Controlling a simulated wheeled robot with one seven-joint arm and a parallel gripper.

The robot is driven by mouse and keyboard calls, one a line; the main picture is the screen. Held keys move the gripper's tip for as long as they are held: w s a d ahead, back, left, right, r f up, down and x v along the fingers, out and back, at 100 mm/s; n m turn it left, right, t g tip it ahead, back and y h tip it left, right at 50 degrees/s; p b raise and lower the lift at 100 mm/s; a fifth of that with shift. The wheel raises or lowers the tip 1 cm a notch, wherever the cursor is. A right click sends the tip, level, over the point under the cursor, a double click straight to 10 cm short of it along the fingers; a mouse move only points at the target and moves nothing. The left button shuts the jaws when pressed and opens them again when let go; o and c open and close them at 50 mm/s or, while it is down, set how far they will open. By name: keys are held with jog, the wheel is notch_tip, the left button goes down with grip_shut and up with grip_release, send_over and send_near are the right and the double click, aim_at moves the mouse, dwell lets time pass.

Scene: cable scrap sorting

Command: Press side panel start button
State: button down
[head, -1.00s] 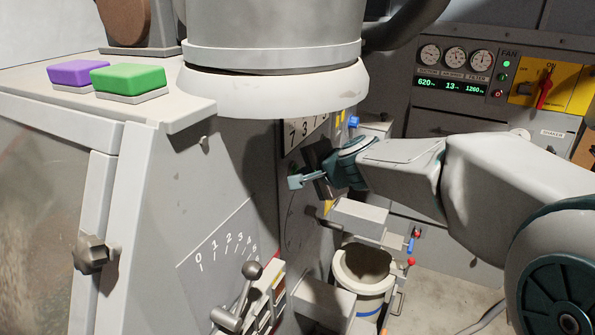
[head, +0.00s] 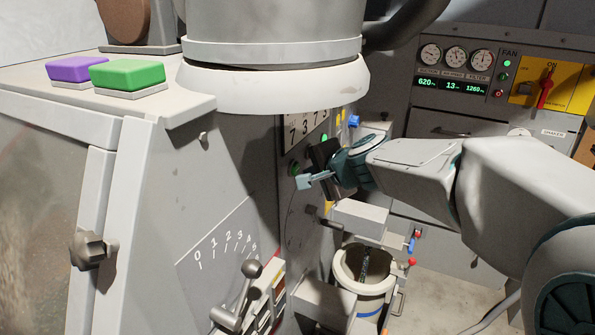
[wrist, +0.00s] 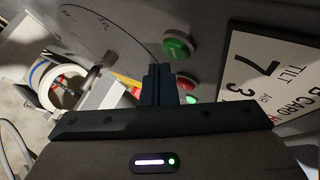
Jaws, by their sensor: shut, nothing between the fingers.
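The side panel of the grey machine carries a green button (head: 294,168), small and partly shaded, just below the number plate. My gripper (head: 302,181) is shut and empty, pointing left at the panel just below the green button. Its dark fingers also show in the wrist view (wrist: 158,82), left of the lower button. I cannot tell whether they touch the panel.
A number plate (head: 306,128) sits above the buttons. A lever (head: 243,290) with a dial scale is lower left. A white bucket (head: 350,285) stands below my gripper. A grey box (head: 360,215) juts out under my wrist. A gauge console (head: 455,70) is at the back.

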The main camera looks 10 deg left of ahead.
jog(key=d, duration=0.1)
jog(key=s+d+b, duration=0.1)
jog(key=d, duration=0.1)
jog(key=d+b, duration=0.1)
jog(key=shift+s+d, duration=0.35)
jog(key=shift+s, duration=0.05)
dwell(0.6)
jog(key=s+d+f+n+g+h, duration=0.2)
jog(key=s+d+f+n, duration=0.1)
jog(key=s, duration=0.5)
jog(key=s+d+f+n+g+h, duration=0.2)
jog(key=s+d+f+n, duration=0.1)
jog(key=s+d+f, duration=0.3)
jog(key=s+d+f+n+g+h, duration=0.2)
jog(key=s+d+f+n, duration=0.1)
jog(key=s, duration=0.7)
jog(key=shift+d+f+h, duration=0.4)
jog(key=shift+d+f, duration=0.45)
jog(key=shift+d, duration=0.2)
dwell(0.6)
